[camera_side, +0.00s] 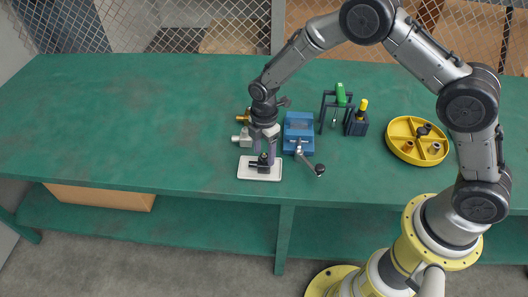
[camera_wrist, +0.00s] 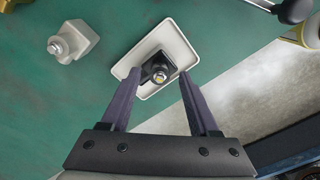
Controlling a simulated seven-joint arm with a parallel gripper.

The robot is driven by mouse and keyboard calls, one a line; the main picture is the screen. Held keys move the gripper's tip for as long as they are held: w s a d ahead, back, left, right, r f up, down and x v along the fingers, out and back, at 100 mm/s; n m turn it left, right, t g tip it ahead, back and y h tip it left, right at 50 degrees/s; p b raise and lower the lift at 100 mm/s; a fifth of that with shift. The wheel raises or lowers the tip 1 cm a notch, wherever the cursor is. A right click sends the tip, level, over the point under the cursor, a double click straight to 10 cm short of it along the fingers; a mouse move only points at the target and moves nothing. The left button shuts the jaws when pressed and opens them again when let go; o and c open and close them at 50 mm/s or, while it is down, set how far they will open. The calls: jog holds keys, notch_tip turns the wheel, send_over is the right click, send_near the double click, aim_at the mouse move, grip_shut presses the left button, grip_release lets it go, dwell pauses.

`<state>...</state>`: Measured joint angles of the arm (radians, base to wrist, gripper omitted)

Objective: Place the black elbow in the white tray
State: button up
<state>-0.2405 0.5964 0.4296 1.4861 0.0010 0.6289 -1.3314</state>
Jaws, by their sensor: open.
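The white tray (camera_side: 246,174) lies on the green bench near its front edge; it also shows in the wrist view (camera_wrist: 180,42). The black elbow (camera_side: 262,162) is within the tray's outline and shows between my fingers in the wrist view (camera_wrist: 157,67), with a metallic end facing the camera. My gripper (camera_side: 264,150) is over the tray, pointing down. In the wrist view my gripper (camera_wrist: 158,75) is open, with one purple finger on each side of the elbow. I cannot tell whether either finger touches it.
A white fitting (camera_wrist: 75,42) stands left of the tray, with a brass fitting (camera_side: 243,117) behind. A blue vise (camera_side: 299,128) stands close right, its handle reaching forward. A tool stand (camera_side: 338,105) and yellow divided tray (camera_side: 418,140) are farther right. The bench's left side is clear.

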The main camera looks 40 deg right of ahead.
jog(key=s+d+r+m+t, duration=0.1)
jog(key=s+d+r+m, duration=0.1)
jog(key=r, duration=0.8)
jog(key=s+d+r+m, duration=0.1)
jog(key=s+r+m, duration=0.1)
jog(key=r, duration=0.8)
jog(key=s+d+r+m+t, duration=0.2)
jog(key=s+d+r+m, duration=0.25)
jog(key=s+r, duration=0.4)
jog(key=s+d+m+t, duration=0.2)
jog(key=s+m, duration=0.7)
jog(key=s, duration=0.7)
jog(key=shift+s+d+t, duration=0.3)
jog(key=shift+s+d, duration=0.1)
jog(key=shift+d, duration=0.45)
jog(key=shift+m, duration=0.25)
